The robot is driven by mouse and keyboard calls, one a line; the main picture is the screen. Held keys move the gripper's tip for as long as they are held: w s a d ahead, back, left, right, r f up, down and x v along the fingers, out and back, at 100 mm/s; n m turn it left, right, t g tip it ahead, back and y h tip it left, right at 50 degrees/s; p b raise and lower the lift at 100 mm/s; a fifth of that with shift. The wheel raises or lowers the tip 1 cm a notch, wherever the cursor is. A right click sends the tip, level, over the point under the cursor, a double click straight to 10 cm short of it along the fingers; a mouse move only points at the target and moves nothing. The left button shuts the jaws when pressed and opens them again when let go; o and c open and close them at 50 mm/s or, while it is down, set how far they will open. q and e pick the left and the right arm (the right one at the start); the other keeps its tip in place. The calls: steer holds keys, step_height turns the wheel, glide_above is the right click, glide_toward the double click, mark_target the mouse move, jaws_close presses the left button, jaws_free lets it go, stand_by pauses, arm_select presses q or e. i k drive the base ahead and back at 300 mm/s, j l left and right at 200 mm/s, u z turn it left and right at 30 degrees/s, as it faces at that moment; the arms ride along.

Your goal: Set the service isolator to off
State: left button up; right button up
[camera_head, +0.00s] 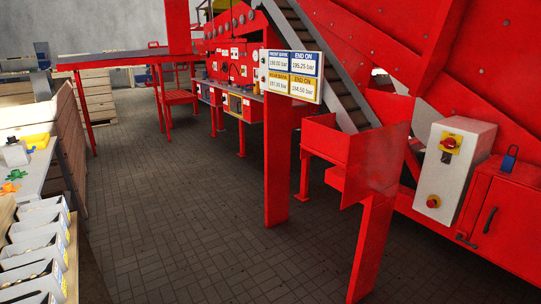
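A pale grey control box (453,172) is mounted on the red machine at the right. Near its top is a red rotary switch on a yellow plate (450,143), which looks like the service isolator. Its handle position is too small to read. Neither of my grippers shows in this view.
A blue padlock-like object (510,158) sits on a red cabinet (502,215) beside the box. A red chute stand (350,160) and a pressure sign (292,77) are left of it. Boxes (32,255) line a left bench. The tiled floor (185,215) between is clear.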

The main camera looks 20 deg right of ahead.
mark_target(449, 143)
steer(key=l+z, duration=0.3)
steer(key=z, duration=0.2)
steer(key=l+z, duration=0.45)
steer(key=i+l+z, duration=0.1)
steer(key=z, duration=0.4)
steer(key=l, duration=0.1)
